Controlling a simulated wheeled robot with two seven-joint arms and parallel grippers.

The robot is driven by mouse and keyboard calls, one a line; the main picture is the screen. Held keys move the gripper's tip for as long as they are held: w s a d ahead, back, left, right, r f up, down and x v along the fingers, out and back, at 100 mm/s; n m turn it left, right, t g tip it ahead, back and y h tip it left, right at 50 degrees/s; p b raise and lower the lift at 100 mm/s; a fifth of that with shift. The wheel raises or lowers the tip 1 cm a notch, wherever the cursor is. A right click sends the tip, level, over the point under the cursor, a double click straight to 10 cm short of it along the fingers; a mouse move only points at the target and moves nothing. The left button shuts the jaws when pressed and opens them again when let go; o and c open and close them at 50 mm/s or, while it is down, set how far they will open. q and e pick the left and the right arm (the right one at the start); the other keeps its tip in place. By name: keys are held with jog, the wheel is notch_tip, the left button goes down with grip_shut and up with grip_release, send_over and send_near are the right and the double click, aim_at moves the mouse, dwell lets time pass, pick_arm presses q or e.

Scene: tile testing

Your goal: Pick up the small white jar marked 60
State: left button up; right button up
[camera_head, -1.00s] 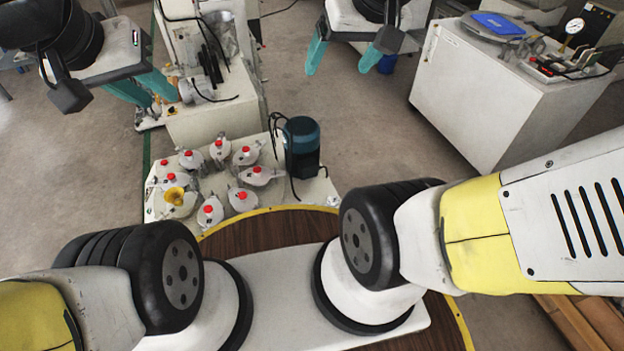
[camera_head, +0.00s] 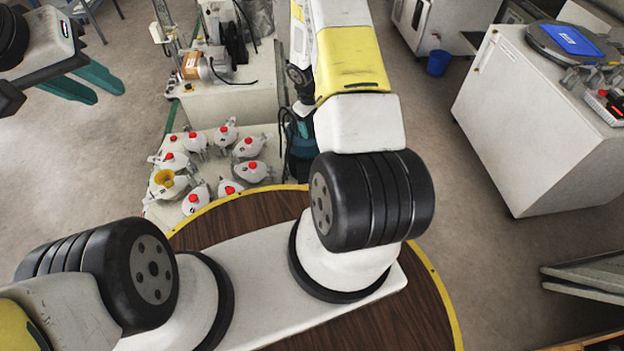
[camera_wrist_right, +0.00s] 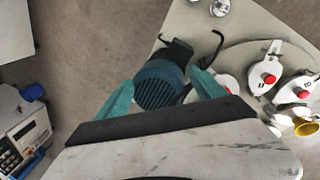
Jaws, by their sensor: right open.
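Several small white jars with red tops (camera_head: 250,170) stand in a ring on a pale bench top. Their markings are too small to read, so I cannot tell which is marked 60. In the right wrist view the nearest jars (camera_wrist_right: 265,78) are at the right. My right gripper (camera_wrist_right: 165,88) is open, with its teal fingers apart on either side of a dark teal ribbed motor in the picture. I cannot tell its height above the motor. In the head view my right arm mostly hides this gripper. My left gripper (camera_head: 108,94) is open and empty at upper left, away from the jars.
The dark teal motor (camera_wrist_right: 160,85) with a black cable stands beside the jars. A yellow funnel (camera_head: 167,184) sits among them. Behind is a machine with a small motor (camera_head: 205,66). A white cabinet (camera_head: 530,120) stands right; open floor lies between.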

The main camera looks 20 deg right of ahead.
jog(key=s+f+n, duration=0.1)
jog(key=s+f, duration=0.4)
jog(key=f, duration=0.5)
jog(key=s+a+f+n+g, duration=0.1)
jog(key=s+f, duration=0.4)
jog(key=f, duration=0.5)
jog(key=s+a+f+n+g+y, duration=0.1)
jog(key=s+f, duration=0.4)
jog(key=f, duration=0.5)
jog(key=shift+s+n, duration=0.1)
jog(key=shift+n, duration=0.2)
jog(key=f, duration=0.7)
jog(key=shift+s+d, duration=0.15)
jog(key=shift+s, duration=0.15)
jog(key=shift+c, duration=0.5)
jog(key=c, duration=1.5)
